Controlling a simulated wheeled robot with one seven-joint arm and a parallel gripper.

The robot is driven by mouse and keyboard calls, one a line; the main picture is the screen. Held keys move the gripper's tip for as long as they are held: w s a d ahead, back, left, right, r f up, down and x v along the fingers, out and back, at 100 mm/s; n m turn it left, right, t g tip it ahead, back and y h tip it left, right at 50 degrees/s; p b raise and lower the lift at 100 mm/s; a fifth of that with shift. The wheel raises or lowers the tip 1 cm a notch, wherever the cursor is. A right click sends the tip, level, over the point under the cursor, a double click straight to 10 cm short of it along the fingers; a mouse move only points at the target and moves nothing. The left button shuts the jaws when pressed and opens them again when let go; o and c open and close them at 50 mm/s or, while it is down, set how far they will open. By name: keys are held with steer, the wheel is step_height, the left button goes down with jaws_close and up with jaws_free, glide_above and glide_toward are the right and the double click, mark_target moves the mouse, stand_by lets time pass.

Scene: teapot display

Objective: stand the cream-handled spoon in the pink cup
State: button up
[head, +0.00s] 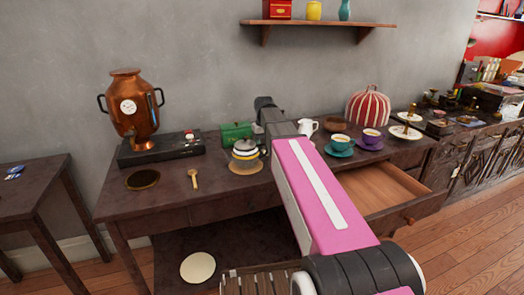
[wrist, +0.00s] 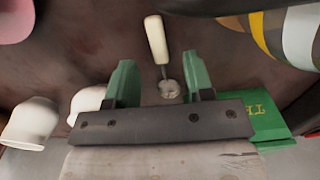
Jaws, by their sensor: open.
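The cream-handled spoon (wrist: 157,40) lies on the dark table in the wrist view, its handle toward the top and its metal bowl lower down. My gripper (wrist: 158,66) is open, with its green fingers on either side of the spoon's line. I cannot tell how high the fingers are above the spoon. A pink rounded thing, perhaps the pink cup (wrist: 28,12), is cut off at the top left corner. In the head view my pink arm reaches over the table, and I cannot make out the spoon or the pink cup.
A striped teapot (head: 245,155) and green tin (head: 236,132) stand left of my arm; the tin (wrist: 265,115) is close to the right finger in the wrist view. A white jug (head: 307,127) stands right. A drawer (head: 385,185) is open. A wooden spoon (head: 194,178) lies left.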

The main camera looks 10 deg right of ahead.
mark_target(262, 149)
step_height(262, 149, down, 3)
steer(key=shift+r, duration=0.2)
jaws_close()
steer(key=shift+r, duration=0.1)
